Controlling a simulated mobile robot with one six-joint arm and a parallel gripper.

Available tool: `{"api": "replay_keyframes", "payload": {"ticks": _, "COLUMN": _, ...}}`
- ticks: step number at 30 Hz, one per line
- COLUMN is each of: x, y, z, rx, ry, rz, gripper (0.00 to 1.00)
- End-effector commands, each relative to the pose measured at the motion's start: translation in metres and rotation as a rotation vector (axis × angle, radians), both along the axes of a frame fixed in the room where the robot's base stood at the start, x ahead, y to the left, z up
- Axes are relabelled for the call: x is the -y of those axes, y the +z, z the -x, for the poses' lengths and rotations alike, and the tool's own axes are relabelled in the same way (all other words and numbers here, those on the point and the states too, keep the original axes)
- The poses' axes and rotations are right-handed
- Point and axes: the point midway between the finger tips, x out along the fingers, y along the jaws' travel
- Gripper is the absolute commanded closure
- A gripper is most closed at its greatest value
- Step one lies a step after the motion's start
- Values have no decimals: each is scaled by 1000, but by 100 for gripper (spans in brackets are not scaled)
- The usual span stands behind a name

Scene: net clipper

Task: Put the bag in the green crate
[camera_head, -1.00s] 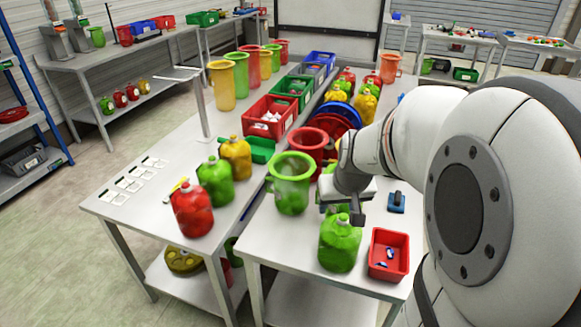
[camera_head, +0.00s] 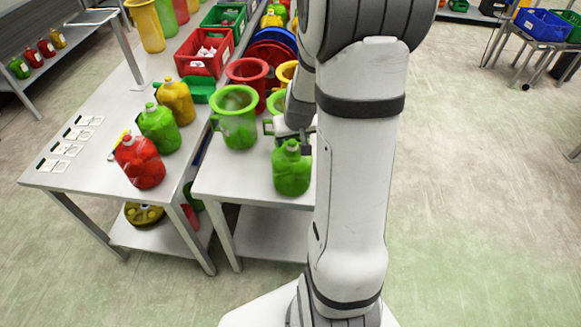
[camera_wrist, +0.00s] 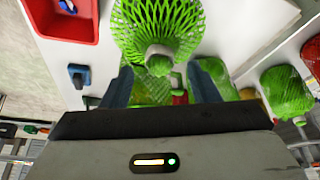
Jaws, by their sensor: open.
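In the head view my gripper (camera_head: 300,134) is just behind the bag's top, partly hidden by my arm. A green crate (camera_head: 243,17) stands at the back of the left table, beyond a red crate.
A green flared container (camera_head: 234,120) stands left of the bag. Red (camera_head: 142,163), green (camera_head: 158,130) and yellow (camera_head: 176,101) bags line the left table. A red bin (camera_wrist: 60,20) and blue tool (camera_wrist: 78,76) lie close by. A red crate (camera_head: 203,52) stands before the green one.

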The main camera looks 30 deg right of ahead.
Motion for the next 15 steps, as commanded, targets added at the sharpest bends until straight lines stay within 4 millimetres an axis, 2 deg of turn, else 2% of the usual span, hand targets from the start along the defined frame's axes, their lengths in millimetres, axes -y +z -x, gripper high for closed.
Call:
{"api": "replay_keyframes", "payload": {"ticks": 9, "x": 0, "y": -4, "z": -2, "rx": 1, "ry": 1, "rz": 1, "gripper": 46}}
{"api": "replay_keyframes", "payload": {"ticks": 15, "x": 0, "y": -4, "z": -2, "rx": 1, "ry": 1, "rz": 1, "gripper": 63}}
